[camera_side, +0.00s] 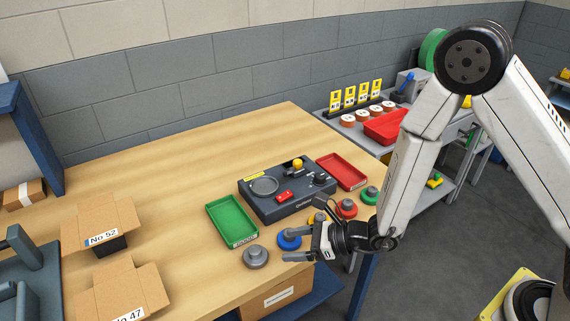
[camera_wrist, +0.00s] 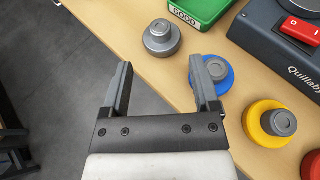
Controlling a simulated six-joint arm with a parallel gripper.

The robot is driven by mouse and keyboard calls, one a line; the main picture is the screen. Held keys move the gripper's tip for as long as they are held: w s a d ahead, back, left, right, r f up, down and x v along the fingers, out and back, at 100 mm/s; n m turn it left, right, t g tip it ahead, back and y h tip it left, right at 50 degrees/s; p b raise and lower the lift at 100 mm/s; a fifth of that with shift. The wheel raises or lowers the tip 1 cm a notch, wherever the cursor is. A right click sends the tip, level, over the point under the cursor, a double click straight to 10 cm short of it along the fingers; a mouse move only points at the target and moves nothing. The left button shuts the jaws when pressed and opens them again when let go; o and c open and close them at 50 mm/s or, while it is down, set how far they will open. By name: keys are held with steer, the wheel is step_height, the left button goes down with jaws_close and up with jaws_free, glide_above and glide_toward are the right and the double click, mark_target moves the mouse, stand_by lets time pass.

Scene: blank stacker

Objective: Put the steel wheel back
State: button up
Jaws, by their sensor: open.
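The steel wheel (camera_side: 256,257) is a grey stepped disc with a smaller hub on top. It sits upright on the wooden table near the front edge, in front of the green tray. It also shows in the wrist view (camera_wrist: 161,38), beyond my fingertips and roughly centred between their lines. My gripper (camera_wrist: 160,66) is open with nothing between its fingers. In the side view my gripper (camera_side: 300,241) is at the table's front edge, right of the steel wheel. Its right finger in the wrist view overlaps the blue wheel (camera_wrist: 224,84); contact cannot be told.
A yellow wheel (camera_wrist: 270,122), a red wheel (camera_side: 346,209) and a green wheel (camera_side: 369,196) line the front edge. Behind stand the green tray (camera_side: 247,239) marked GOOD, a dark machine (camera_side: 290,207) with a round plate, and a red tray (camera_side: 341,171). Cartons (camera_side: 101,222) stand left.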

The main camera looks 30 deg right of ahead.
steer(key=shift+v, duration=1.1)
steer(key=shift+s+r, duration=0.1)
steer(key=s+d+r+n+g+h, duration=0.1)
steer(key=s+d+n+g, duration=0.1)
steer(key=s+n+g, duration=0.4)
steer(key=s+d+r+n+g+h, duration=0.15)
steer(key=s+n+g, duration=0.3)
steer(key=n, duration=0.45)
steer(key=w+d+r+n+t+h, duration=0.1)
steer(key=d+r+n+t+h, duration=0.3)
steer(key=d+n+h, duration=0.3)
steer(key=shift+d+r+n, duration=0.2)
steer(key=shift+d+n, duration=2.1)
steer(key=shift+d, duration=1.7)
steer(key=shift+w+h, duration=0.1)
steer(key=shift+h, duration=0.15)
